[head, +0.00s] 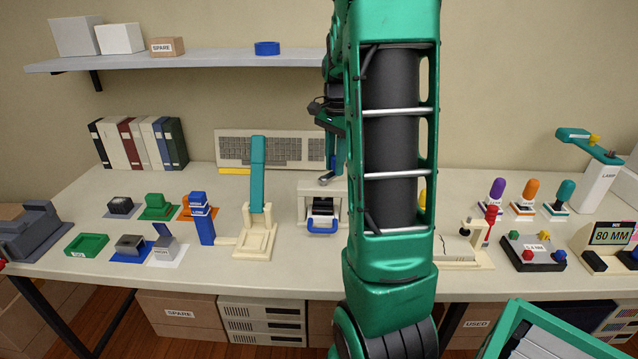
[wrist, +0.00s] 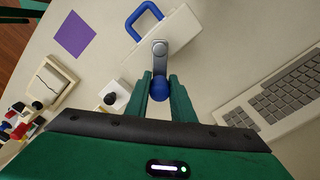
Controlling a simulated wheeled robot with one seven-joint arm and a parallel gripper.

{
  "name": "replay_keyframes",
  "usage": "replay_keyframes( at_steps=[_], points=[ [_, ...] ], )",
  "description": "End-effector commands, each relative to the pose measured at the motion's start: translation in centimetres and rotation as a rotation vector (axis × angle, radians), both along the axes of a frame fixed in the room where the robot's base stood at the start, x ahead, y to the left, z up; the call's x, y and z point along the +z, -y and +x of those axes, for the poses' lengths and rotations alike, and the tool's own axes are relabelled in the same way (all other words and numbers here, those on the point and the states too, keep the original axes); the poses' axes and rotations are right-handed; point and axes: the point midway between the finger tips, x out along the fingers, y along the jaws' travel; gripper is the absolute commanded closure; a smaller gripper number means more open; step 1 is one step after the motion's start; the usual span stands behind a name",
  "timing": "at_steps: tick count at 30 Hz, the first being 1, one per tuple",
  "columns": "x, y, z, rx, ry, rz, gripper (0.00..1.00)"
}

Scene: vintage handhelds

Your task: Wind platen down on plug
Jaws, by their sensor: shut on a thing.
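A small cream press (head: 301,203) stands on the bench in mid head view, with a dark block (head: 322,206) under its top and a blue pull handle (head: 322,227) in front. In the wrist view its flat top (wrist: 184,38) bears a grey crank arm (wrist: 160,54) with a blue knob (wrist: 160,90) at the end. My gripper (wrist: 160,80) is shut on the blue knob, one green finger on each side. The press's right side is partly hidden behind my arm in the head view. I cannot make out the plug or the platen for sure.
A cream stand with a tall teal lever (head: 258,170) is just left of the press. A beige keyboard (head: 272,149) lies behind. A cracked cream case (head: 459,249) and a red-topped tool (head: 491,222) are to the right. Bare bench shows in front of the press.

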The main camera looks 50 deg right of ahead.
Motion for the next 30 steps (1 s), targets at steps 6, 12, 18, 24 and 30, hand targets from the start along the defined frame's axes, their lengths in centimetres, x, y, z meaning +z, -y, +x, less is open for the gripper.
replay_keyframes(
  at_steps=[6, 12, 18, 24, 30],
  points=[
    [-0.2, -0.1, 0.3, 0.002, -0.001, 0.001, 1.00],
    [-0.1, -0.2, 0.7, 0.005, 0.001, 0.001, 1.00],
    [-0.1, -0.9, 2.3, 0.010, 0.000, 0.003, 0.99],
    [-0.1, -1.5, 3.1, 0.012, -0.002, 0.007, 1.00],
    [-0.1, -1.3, 3.0, 0.007, -0.003, 0.006, 0.92]
  ],
)
